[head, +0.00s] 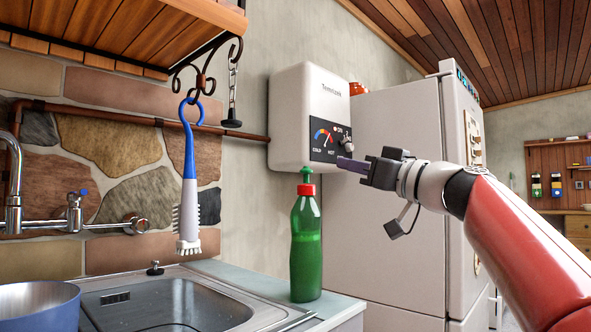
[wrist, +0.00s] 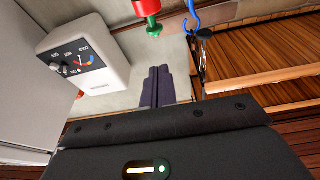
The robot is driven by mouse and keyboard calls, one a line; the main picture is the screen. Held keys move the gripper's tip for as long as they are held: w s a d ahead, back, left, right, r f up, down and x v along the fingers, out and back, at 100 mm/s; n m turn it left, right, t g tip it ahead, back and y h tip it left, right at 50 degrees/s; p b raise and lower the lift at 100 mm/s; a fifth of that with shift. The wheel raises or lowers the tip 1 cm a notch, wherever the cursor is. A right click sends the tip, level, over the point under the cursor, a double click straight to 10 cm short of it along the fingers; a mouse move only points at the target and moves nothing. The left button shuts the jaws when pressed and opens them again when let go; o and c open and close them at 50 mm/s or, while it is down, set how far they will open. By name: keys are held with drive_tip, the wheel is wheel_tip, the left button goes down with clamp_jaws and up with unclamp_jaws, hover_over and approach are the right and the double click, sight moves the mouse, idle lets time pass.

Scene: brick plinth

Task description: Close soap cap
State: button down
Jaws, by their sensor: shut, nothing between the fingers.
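The green soap bottle (head: 305,252) stands upright on the counter right of the sink in the head view. Its red cap (head: 306,187) has a narrow neck and a small tip on top. The cap also shows at the top edge of the wrist view (wrist: 149,14), with a green ring near its end. My gripper (head: 346,164) is shut and empty, to the right of the cap and slightly higher in the picture. A gap shows between fingertips and cap. In the wrist view my closed fingers (wrist: 158,82) point toward the wall, and most of the bottle is out of frame.
A white water heater (head: 308,115) hangs on the wall behind the bottle. A blue-and-white brush (head: 189,190) hangs from a hook over the sink (head: 170,305). A blue pot (head: 38,305) sits at left. A fridge (head: 395,240) stands at right.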

wheel_tip(320, 180, up, 2)
drive_tip(key=y, duration=0.1)
wheel_tip(320, 180, up, 4)
drive_tip(key=p, duration=0.6)
hover_over(311, 173)
drive_tip(key=d, duration=0.1)
drive_tip(key=shift+n, duration=0.4)
drive_tip(key=shift+s+a+f+b, duration=0.15)
drive_tip(key=shift+f+b, duration=0.25)
drive_tip(key=shift+f, duration=0.8)
drive_tip(key=shift+s+f+b, duration=0.1)
drive_tip(key=shift+f+b, duration=0.3)
drive_tip(key=shift+f, duration=0.8)
wheel_tip(311, 173, down, 2)
drive_tip(key=b, duration=0.3)
drive_tip(key=shift+f, duration=0.15)
